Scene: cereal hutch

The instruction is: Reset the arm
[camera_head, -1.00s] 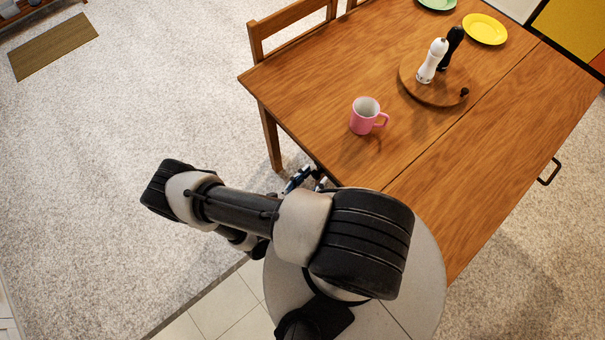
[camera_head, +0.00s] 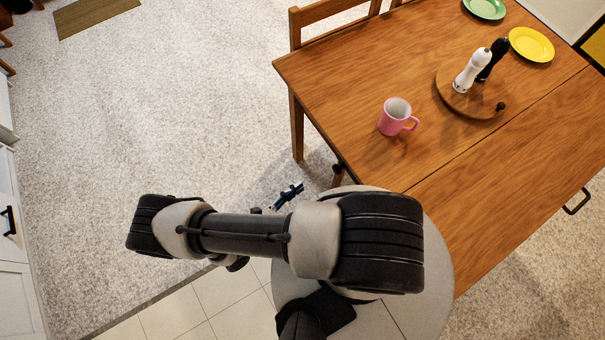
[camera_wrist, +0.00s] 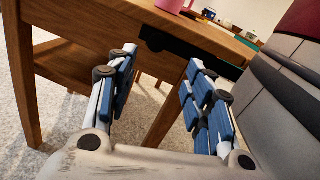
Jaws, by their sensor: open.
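My gripper (camera_wrist: 158,95) is open and empty in the wrist view, its two blue-padded fingers spread apart. The table's edge and legs show just beyond the fingers. In the head view, my gripper (camera_head: 287,196) is mostly hidden behind my folded arm; only a blue finger part shows, left of the table's near corner and over the floor. My arm is bent close to my base.
The wooden table (camera_head: 350,105) stands at the right. On it are a pink mug (camera_head: 394,118), a round board (camera_head: 468,104) with white (camera_head: 472,72) and black (camera_head: 493,60) mills, a yellow plate (camera_head: 531,44) and a green plate (camera_head: 484,8).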

